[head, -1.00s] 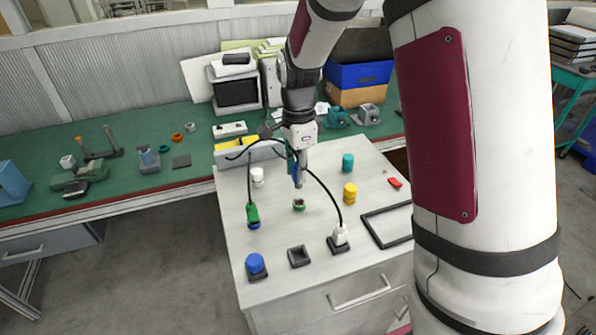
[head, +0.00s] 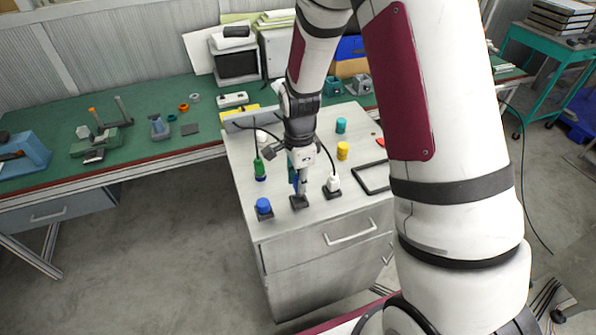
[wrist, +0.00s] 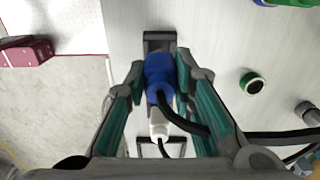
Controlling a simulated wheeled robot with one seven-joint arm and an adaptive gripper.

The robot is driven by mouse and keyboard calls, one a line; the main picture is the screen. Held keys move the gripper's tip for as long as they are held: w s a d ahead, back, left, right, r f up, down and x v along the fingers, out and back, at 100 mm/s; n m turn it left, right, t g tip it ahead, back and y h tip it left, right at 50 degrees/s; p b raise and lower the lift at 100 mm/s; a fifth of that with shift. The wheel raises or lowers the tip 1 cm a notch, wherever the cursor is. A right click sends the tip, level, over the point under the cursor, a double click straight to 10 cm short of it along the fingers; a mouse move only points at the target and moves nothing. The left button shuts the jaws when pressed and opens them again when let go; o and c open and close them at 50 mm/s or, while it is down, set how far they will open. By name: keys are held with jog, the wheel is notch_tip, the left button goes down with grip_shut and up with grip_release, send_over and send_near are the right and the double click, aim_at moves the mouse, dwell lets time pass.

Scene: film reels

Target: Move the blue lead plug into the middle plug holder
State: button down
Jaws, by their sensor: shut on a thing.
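My gripper (head: 298,192) is shut on the blue lead plug (wrist: 159,72), which shows between the fingers in the wrist view with its black cable trailing back. In the head view the gripper is right over the middle plug holder (head: 299,203), a dark square block on the cabinet top. A dark holder edge (wrist: 158,38) shows just past the plug in the wrist view. I cannot tell whether the plug has entered it. The right holder (head: 332,193) carries a white plug (head: 333,182). The left holder (head: 264,214) carries a blue cylinder (head: 263,204).
Yellow (head: 342,150) and teal (head: 341,125) cylinders stand farther back. A dark frame (head: 374,178) lies at right.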

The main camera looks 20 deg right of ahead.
jog(key=shift+f+b, duration=0.3)
jog(key=shift+f, duration=0.9)
jog(key=shift+f, duration=0.6)
dwell(1.0)
jog(key=c, duration=1.7)
grip_release()
jog(key=shift+o, duration=0.2)
jog(key=shift+r+p, duration=1.6)
jog(key=shift+r, duration=3.9)
